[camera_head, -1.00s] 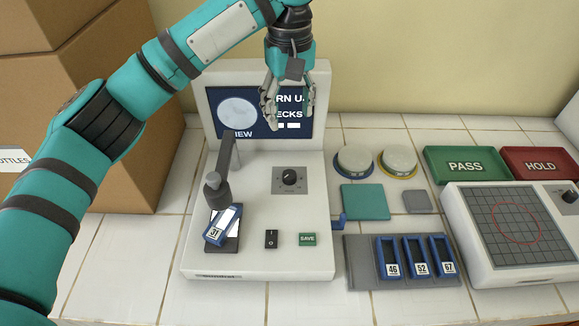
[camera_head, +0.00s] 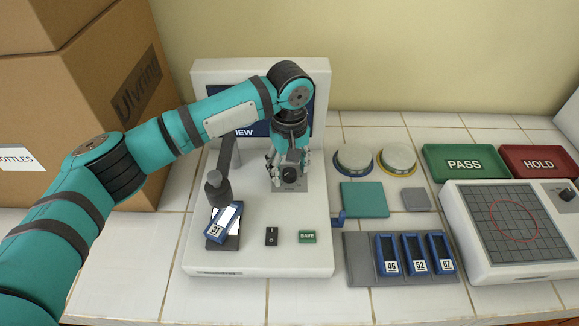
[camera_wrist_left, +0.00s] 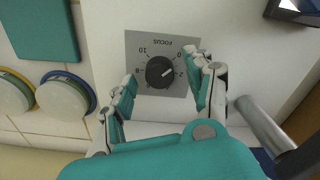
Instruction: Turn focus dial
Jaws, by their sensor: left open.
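The focus dial (camera_wrist_left: 159,72) is a black round knob on a grey plate (camera_wrist_left: 135,44) marked FOCUS with a number scale. It also shows in the head view (camera_head: 289,175) on the white microscope base (camera_head: 215,258). My left gripper (camera_head: 288,182) is over the dial, pointing down. In the left wrist view its open fingers (camera_wrist_left: 164,88) stand on either side of the dial, with gaps between fingers and knob. My right gripper is not in view.
A blue slide holder labelled 31 (camera_head: 218,230) lies on the stage under the microscope head (camera_head: 217,187). A black switch (camera_head: 271,236) and a green SAVE button (camera_head: 307,237) are in front of the dial. A screen (camera_head: 245,130) stands behind, partly hidden by my arm.

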